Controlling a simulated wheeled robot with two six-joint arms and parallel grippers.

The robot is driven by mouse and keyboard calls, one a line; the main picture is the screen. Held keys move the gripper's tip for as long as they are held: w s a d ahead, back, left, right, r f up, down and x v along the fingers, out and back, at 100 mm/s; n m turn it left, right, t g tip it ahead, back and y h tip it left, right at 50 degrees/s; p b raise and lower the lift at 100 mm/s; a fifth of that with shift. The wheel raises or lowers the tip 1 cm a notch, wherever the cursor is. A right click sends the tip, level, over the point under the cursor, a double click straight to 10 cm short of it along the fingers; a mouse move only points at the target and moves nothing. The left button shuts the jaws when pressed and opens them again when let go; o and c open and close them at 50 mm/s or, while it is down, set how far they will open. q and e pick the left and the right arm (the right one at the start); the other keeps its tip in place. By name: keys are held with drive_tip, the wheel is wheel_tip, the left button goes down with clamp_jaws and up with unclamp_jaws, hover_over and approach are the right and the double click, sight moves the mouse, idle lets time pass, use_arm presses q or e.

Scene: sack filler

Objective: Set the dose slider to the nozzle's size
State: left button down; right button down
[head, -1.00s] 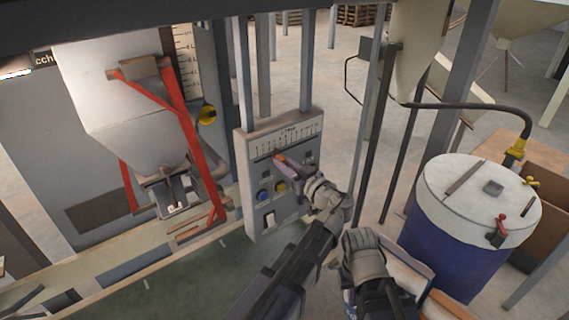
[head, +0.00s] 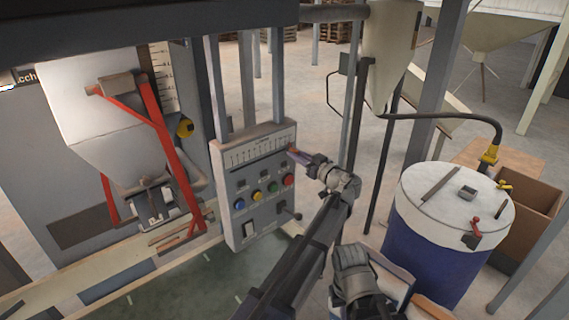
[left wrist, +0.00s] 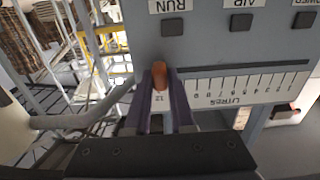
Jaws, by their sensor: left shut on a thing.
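The grey control panel (head: 228,185) carries a horizontal slot with a litres scale (head: 257,151). In the left wrist view the scale (left wrist: 235,92) appears upside down. My left gripper (head: 294,150) is at the right end of the slot in the head view. In the left wrist view its two fingers (left wrist: 159,105) are shut on the orange-brown slider knob (left wrist: 160,76), close to the mark 12. The fingers hide some neighbouring marks. The filler's nozzle (head: 156,203) hangs under the white hopper at left; I cannot read a size on it. My right gripper is not in view.
Posts flank the panel. A blue drum (head: 420,235) with a white lid stands at right.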

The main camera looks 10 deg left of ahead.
use_arm(q)
drive_tip(key=shift+w+d, duration=0.3)
drive_tip(key=shift+d, duration=0.05)
drive_tip(key=c, duration=0.8)
unclamp_jaws()
drive_tip(key=shift+w+d, duration=0.1)
drive_tip(key=shift+d, duration=0.05)
drive_tip(key=shift+o, duration=0.2)
drive_tip(key=shift+s, duration=0.2)
